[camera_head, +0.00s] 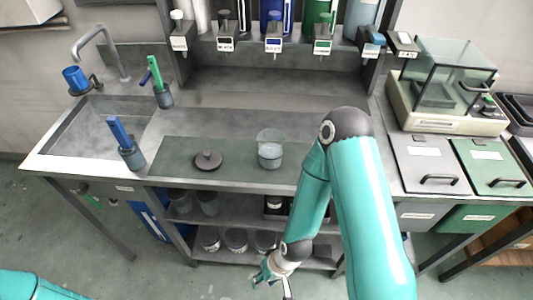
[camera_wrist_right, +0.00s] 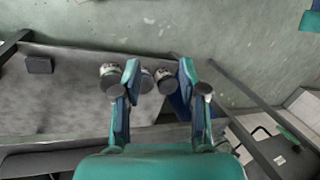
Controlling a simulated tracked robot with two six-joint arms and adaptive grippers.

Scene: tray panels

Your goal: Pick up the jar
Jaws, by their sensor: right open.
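A clear glass jar (camera_head: 270,152) stands upright on the dark counter mat, its top open. A dark round lid (camera_head: 208,160) with a knob lies left of it. Several smaller lidded jars (camera_head: 236,240) stand on the bottom shelf; I cannot tell which jar is meant. My right gripper (camera_head: 268,272) is low in front of the bench, below counter height. In the right wrist view its fingers (camera_wrist_right: 158,72) are apart, with dark-and-pale jars (camera_wrist_right: 109,74) appearing beyond and between them. Nothing is clearly held. My left gripper is out of view.
The sink (camera_head: 95,130) is at left, with a blue-handled brush (camera_head: 122,140) and a green-handled one (camera_head: 157,80) in holders nearby. A glass-sided balance (camera_head: 445,80) and lidded bins (camera_head: 430,165) are at right. Dispensers line the back. Bench legs and shelf edges surround the low space.

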